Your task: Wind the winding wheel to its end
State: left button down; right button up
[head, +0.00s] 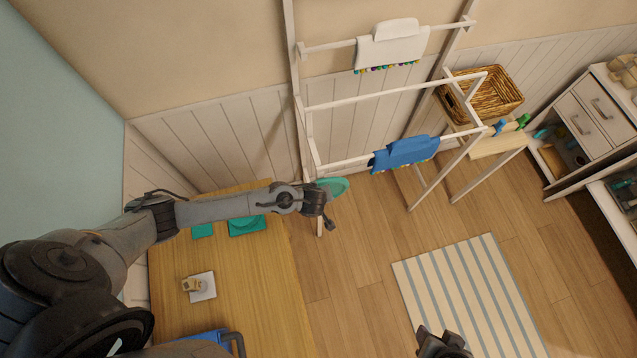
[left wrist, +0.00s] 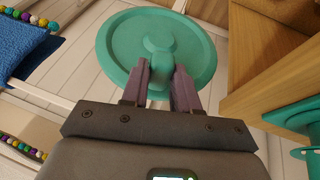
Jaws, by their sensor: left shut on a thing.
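The winding wheel is a round teal disc (left wrist: 120,42) with a raised grip across its middle; it fills the top of the left wrist view. In the head view the wheel (head: 338,186) shows beside the left post of the white rack, partly hidden by my left arm. My left gripper (left wrist: 159,72) is shut on the wheel's central grip, one finger on each side. In the head view this gripper (head: 322,198) is at the wheel. My right gripper (head: 441,344) shows only in part at the bottom edge, far from the wheel; its fingers are unclear.
The white rack (head: 375,95) carries a white cloth (head: 395,43) and a blue cloth (head: 405,153) with beads. A wooden table (head: 258,285) lies under my left arm. A wicker basket (head: 492,92) is at the back right. The floor around the striped rug (head: 465,295) is clear.

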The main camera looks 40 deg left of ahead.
pick_arm(q)
jog(key=shift+f, duration=0.1)
jog(key=shift+w+d+g+p, duration=0.15)
jog(key=shift+g+p, duration=0.15)
jog(key=shift+p, duration=0.15)
jog(key=shift+w+d+r+g+y+p, duration=0.2)
jog(key=shift+w+d+g+y+p, duration=0.15)
jog(key=shift+y+p, duration=0.1)
jog(key=shift+w+d+f+m+g+y+b, duration=0.2)
jog(key=shift+w+d+g+y+b, duration=0.25)
jog(key=shift+w, duration=0.2)
jog(key=shift+w+d+f+m+g+y+b, duration=0.25)
jog(key=shift+w+d+g+y, duration=0.15)
jog(key=shift+w+d+g, duration=0.2)
jog(key=shift+w+d+f+m+g+y+b, duration=0.15)
jog(key=shift+w+d+g+y+b, duration=0.25)
jog(key=shift+w, duration=0.3)
jog(key=c, duration=0.9)
grip_release()
jog(key=shift+r, duration=0.1)
